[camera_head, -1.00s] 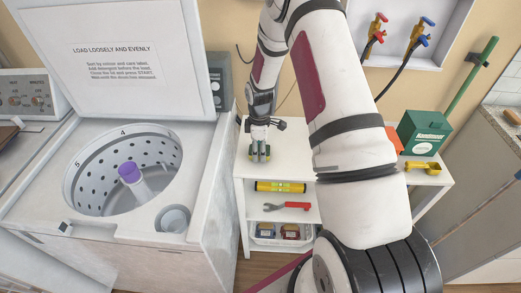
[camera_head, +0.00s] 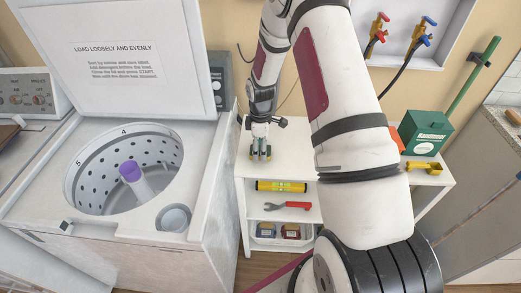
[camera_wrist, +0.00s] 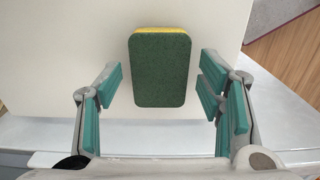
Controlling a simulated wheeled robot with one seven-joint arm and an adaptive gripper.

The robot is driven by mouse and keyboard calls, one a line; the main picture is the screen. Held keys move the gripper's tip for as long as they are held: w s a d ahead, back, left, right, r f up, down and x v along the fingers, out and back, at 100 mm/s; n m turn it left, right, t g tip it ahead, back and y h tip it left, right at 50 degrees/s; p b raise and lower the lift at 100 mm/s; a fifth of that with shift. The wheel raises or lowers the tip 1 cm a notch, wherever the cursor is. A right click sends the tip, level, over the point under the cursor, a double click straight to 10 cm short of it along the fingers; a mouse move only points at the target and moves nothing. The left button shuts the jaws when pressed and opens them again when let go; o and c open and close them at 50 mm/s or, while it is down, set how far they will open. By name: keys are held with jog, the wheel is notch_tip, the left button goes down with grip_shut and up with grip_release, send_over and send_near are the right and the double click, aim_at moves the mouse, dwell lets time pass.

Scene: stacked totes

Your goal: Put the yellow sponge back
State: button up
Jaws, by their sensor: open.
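The yellow sponge (camera_wrist: 160,68) has a dark green scouring face toward the wrist camera and a yellow edge at its far side. It lies on the white top of a small shelf unit (camera_head: 290,135). My gripper (camera_wrist: 161,78) is open, with its teal finger pads on the left and right of the sponge and a gap on both sides. In the head view my gripper (camera_head: 260,148) points down at the left part of the unit's top and largely hides the sponge.
A top-loading washer (camera_head: 125,225) with its lid up stands close on the left. A green box (camera_head: 425,130) and a yellow tool (camera_head: 423,167) sit at the unit's right. A yellow level (camera_head: 281,186) and red-handled pliers (camera_head: 288,206) lie on lower shelves.

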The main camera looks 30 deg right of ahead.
jog(key=s+a+r+m+t, duration=0.1)
jog(key=s+a+r+m, duration=0.15)
jog(key=r, duration=0.75)
jog(key=s+a+r+m+t+h+b, duration=0.1)
jog(key=s+a+r, duration=0.15)
jog(key=r, duration=0.75)
jog(key=s+a+r+m, duration=0.1)
jog(key=s+a+r, duration=0.15)
jog(key=r, duration=0.75)
jog(key=s+a+r+m+t, duration=0.1)
jog(key=s+a+r+m, duration=0.2)
jog(key=s, duration=0.6)
jog(key=s+a+r+m+t+y, duration=0.1)
jog(key=s+a+r+m+t, duration=0.1)
jog(key=s+r, duration=0.3)
jog(key=s+a+m, duration=0.1)
jog(key=s, duration=0.3)
jog(key=shift+s+m+t, duration=0.25)
jog(key=shift+m+t, duration=0.05)
jog(key=shift+m, duration=0.05)
jog(key=shift+a, duration=0.1)
